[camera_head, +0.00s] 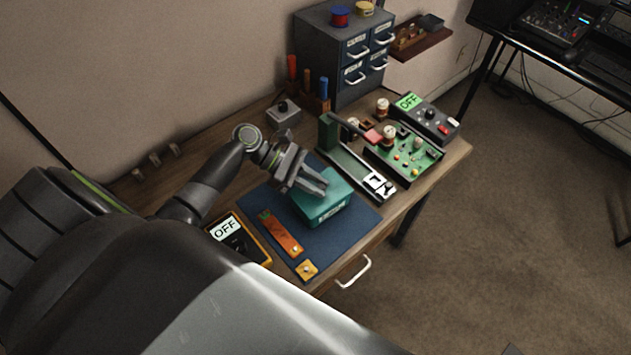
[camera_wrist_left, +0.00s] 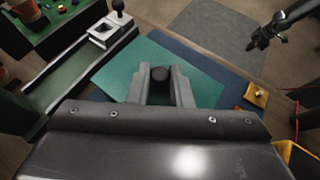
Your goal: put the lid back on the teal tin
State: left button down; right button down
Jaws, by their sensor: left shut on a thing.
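The teal tin (camera_head: 329,214) sits on the blue mat, with a pale label on its front side. Its teal lid (camera_head: 341,185) is over the tin's top, roughly in line with it. I cannot tell whether it is fully seated or slightly raised. My left gripper (camera_head: 318,186) is above the lid, shut on its dark round knob (camera_wrist_left: 160,74), which shows between the fingers in the left wrist view. The lid (camera_wrist_left: 118,76) fills the middle of that view. A dark gripper, apparently my right one (camera_wrist_left: 262,40), shows at upper right; its jaw state is unclear.
A yellow meter (camera_head: 238,242) lies left. A green-posted fixture (camera_head: 357,170) and green circuit board (camera_head: 405,154) stand right. A drawer cabinet (camera_head: 347,58) stands behind.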

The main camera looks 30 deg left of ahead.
pick_arm(q)
jog(key=shift+f, duration=0.25)
dwell(0.5)
jog(key=c, duration=1.2)
grip_release()
jog(key=shift+c, duration=0.2)
jog(key=b+v, duration=0.2)
jog(key=v, duration=1.5)
jog(key=shift+a, duration=0.2)
jog(key=shift+w+r, duration=0.1)
jog(key=shift+r, duration=0.05)
